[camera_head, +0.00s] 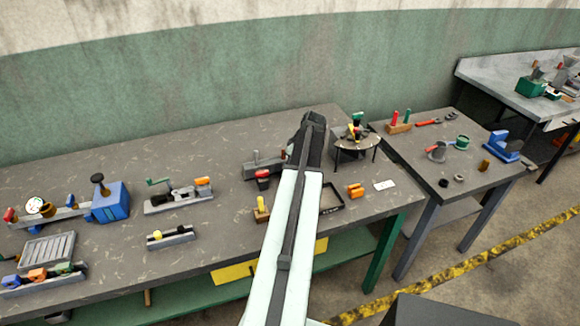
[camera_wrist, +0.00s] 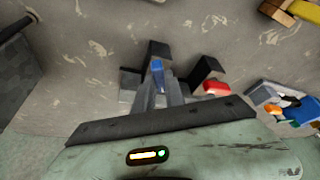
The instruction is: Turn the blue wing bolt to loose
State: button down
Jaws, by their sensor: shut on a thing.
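The blue wing bolt (camera_wrist: 157,72) shows in the wrist view as a narrow upright blue piece among grey parts, beside the dark fingers. My gripper (camera_wrist: 178,74) is shut on it, though the exact contact is partly hidden. In the head view my gripper (camera_head: 308,124) reaches over the back right part of the long bench, and my arm hides the bolt there. A grey fixture (camera_head: 257,167) shows just left of my gripper.
A red-topped piece (camera_wrist: 215,88) sits close beside my fingers. On the long bench, a round stand (camera_head: 356,141) and a dark tray (camera_head: 332,199) lie right of my arm. A blue device (camera_head: 110,207) stands left. The bench's middle has some free room.

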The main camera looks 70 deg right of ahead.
jog(key=shift+d, duration=0.1)
jog(key=c, duration=1.4)
grip_release()
jog(key=p+v, duration=0.7)
jog(key=v, duration=0.1)
